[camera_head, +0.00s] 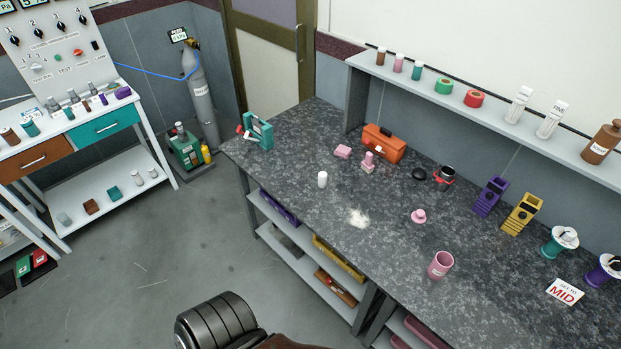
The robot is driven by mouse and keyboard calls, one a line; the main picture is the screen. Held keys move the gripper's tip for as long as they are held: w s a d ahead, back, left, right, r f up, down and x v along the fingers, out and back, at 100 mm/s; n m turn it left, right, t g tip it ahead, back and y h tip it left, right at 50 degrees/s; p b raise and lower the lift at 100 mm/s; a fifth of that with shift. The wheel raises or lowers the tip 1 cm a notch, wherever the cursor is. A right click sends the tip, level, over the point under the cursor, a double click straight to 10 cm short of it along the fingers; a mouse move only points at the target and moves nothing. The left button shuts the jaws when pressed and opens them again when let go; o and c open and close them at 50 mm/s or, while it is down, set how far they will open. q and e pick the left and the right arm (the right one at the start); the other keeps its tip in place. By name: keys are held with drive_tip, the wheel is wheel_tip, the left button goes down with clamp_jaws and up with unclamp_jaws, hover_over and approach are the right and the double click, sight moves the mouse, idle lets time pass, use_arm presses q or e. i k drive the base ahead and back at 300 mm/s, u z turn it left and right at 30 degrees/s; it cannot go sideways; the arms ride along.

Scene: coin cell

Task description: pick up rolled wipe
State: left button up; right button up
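A small white upright cylinder (322,179), which looks like the rolled wipe, stands on the dark speckled workbench (395,285) near its left front edge. Neither of my grippers is in view. Nothing touches the white cylinder.
A pink cup (440,265), a pink stopper (418,216), an orange toolbox (384,143), a teal device (257,131) and purple and yellow holders (490,197) stand on the bench. A raised shelf (450,108) runs along the back. Bench around the cylinder is clear.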

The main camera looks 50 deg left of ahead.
sight(322, 176)
drive_tip(key=u, duration=1.65)
drive_tip(key=k, duration=1.05)
drive_tip(key=u, duration=1.1)
drive_tip(key=i, duration=1.6)
drive_tip(key=z, duration=0.8)
